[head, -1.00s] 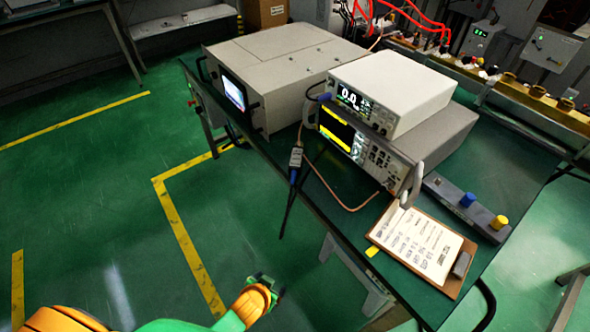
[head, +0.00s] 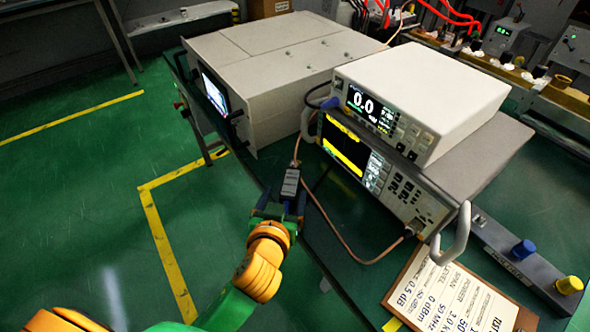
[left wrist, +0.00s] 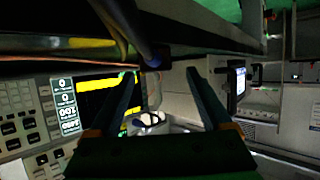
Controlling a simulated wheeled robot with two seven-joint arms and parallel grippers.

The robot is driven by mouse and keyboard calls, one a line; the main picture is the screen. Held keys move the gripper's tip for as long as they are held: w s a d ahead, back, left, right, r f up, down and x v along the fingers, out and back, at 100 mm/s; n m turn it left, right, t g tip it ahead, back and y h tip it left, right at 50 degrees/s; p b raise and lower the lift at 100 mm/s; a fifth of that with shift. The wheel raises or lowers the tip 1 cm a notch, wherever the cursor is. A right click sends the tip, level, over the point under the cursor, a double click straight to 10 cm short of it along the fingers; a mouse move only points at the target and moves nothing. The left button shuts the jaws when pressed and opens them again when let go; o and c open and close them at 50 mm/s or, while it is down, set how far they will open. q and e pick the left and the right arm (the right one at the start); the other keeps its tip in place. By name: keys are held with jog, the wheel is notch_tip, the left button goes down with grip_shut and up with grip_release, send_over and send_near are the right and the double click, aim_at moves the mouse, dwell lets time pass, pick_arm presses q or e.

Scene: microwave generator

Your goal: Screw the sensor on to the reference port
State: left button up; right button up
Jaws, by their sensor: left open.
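The sensor (head: 290,183) is a small dark grey block with a bluish lower end and a thin tan cable at its upper end. It is in front of the instruments, near the table's front edge. My left gripper (head: 282,208) is open at the sensor's lower end; its fingers partly hide that end. In the left wrist view the two fingers (left wrist: 160,85) stand apart, with a dark rod-like part and a bluish tip near the gap. My right gripper is not in view.
The meter stands on an analyser (head: 375,165) with a grey handle. A large beige cabinet (head: 280,60) is left of them. A tan cable (head: 340,240) loops to the analyser. A clipboard (head: 450,290) and a grey bar with blue and yellow knobs (head: 500,250) lie at right.

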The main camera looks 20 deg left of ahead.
aim_at(288, 193)
pick_arm(q)
jog(key=shift+w+d+f, duration=0.15)
jog(key=shift+w+f, duration=0.1)
jog(key=shift+w, duration=0.25)
jog(key=x, duration=0.2)
jog(key=shift+w+f, duration=0.2)
jog(key=shift+f, duration=0.05)
jog(key=shift+w+f, duration=0.2)
jog(key=shift+w, duration=0.15)
jog(key=shift+s+r, duration=0.1)
jog(key=c, duration=0.4)
grip_shut()
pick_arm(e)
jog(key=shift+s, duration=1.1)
